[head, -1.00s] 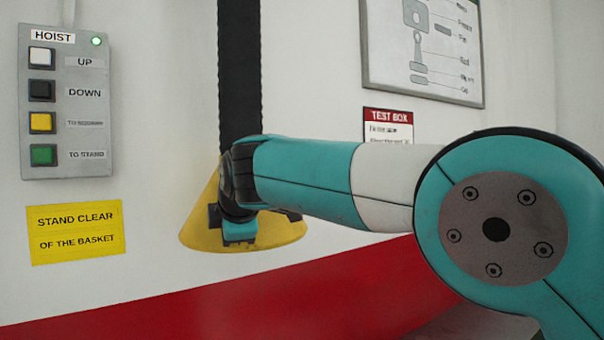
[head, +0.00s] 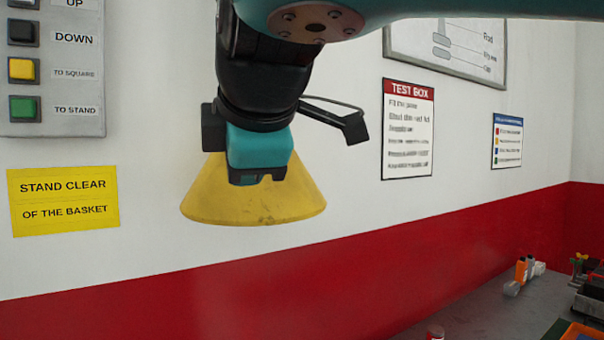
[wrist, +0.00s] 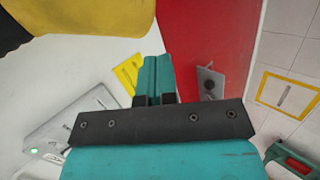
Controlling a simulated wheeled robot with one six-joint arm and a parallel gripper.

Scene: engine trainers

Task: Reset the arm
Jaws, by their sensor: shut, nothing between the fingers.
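My gripper (head: 258,176) hangs from my teal and black arm near the middle of the head view, pointing down. It appears in front of a yellow cone (head: 255,208), and I cannot tell how far apart they are. In the wrist view the two teal fingers of my gripper (wrist: 157,62) are together with nothing between them. The yellow cone also shows at the top left of the wrist view (wrist: 95,16).
A hoist button box (head: 88,118) and a yellow warning sign (head: 64,198) are on the wall at left. A test box notice (head: 407,130) hangs right of my gripper. A grey bench (head: 490,315) with small objects stands at lower right.

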